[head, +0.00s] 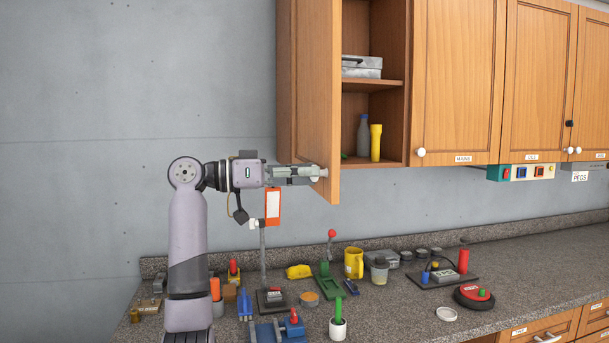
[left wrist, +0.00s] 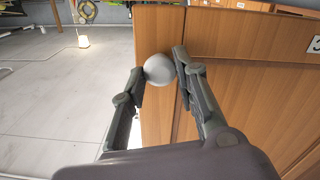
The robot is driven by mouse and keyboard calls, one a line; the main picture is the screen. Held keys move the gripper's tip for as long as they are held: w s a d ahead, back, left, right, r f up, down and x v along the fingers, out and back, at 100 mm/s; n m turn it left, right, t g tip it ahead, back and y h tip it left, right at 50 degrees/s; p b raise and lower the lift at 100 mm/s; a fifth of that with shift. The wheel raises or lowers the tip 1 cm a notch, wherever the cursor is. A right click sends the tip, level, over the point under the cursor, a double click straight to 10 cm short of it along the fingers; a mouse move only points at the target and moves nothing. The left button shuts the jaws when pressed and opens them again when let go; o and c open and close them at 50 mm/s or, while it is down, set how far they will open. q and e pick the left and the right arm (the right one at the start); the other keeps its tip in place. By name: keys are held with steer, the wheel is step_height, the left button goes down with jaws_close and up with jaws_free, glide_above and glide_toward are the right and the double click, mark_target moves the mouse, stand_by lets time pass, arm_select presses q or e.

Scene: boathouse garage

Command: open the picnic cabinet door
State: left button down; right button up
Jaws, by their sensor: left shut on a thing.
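The cabinet door (head: 310,75) at the left end of the wooden wall cabinets stands swung out, and the shelves behind it show. Its front and any label on it are hidden in the head view. My left gripper (head: 318,173) is at the door's lower free corner. In the left wrist view a round white knob (left wrist: 160,69) sits between the fingertips of my left gripper (left wrist: 163,66), which is shut on it. The door panel (left wrist: 152,115) shows behind the knob. My right gripper is not in view.
Inside the open cabinet are a metal case (head: 361,67), a grey bottle (head: 363,137) and a yellow torch-like object (head: 376,142). The neighbouring door labelled MAINS (head: 460,75) is closed. The granite-look counter (head: 410,320) below holds several tools, switches and a yellow mug (head: 353,263).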

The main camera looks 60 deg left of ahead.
arm_select(q)
steer(key=c, duration=1.2)
jaws_free()
steer(key=shift+w, duration=0.1)
steer(key=shift+c, duration=0.2)
steer(key=v, duration=1.2)
